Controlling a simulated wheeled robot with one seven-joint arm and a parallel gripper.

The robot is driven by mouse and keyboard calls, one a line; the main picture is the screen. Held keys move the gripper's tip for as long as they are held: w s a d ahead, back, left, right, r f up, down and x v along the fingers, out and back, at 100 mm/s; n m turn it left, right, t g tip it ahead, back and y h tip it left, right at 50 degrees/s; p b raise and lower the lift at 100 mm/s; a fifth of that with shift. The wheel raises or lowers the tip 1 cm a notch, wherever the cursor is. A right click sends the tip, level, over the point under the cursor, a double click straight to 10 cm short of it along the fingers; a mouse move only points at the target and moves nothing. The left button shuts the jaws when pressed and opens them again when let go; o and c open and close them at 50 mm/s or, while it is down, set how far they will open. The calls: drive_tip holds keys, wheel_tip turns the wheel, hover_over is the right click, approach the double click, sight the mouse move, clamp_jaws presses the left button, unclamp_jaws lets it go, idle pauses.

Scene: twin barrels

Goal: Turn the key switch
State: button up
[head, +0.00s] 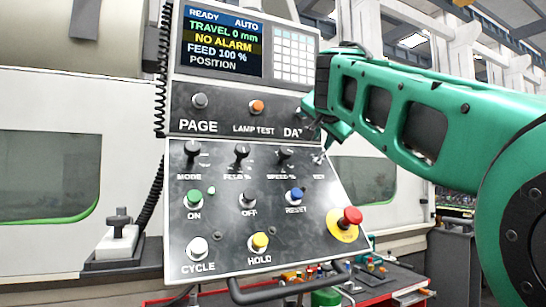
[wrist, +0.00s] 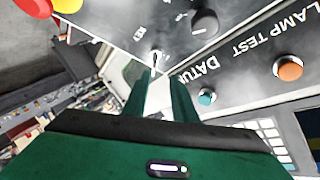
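The key switch (head: 319,158) sits at the right end of the knob row on the sloped control panel, above the label KEY. In the wrist view the small metal key (wrist: 155,58) stands out from the panel, just beyond my fingertips. My gripper (wrist: 161,74) shows two green fingers with a gap between them, and they hold nothing that I can see. The key is nearer the left finger's tip; whether it touches is unclear. In the head view my gripper (head: 320,133) is in front of the panel's right edge, just above the key, and partly hides the DATUM label.
Close left of the key are the black speed knob (head: 285,153) and other knobs. Below are the blue reset button (head: 295,195) and a red emergency-stop button (head: 351,216) on yellow. The display (head: 222,42) reads READY and NO ALARM. A red cart (head: 380,288) stands below right.

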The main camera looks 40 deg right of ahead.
sight(323, 152)
drive_tip(key=x, duration=0.7)
drive_tip(key=s+d+x, duration=0.1)
drive_tip(key=x, duration=0.2)
drive_tip(key=shift+w+d+f, duration=0.2)
drive_tip(key=shift+w+d, duration=0.05)
drive_tip(key=shift+w, duration=0.1)
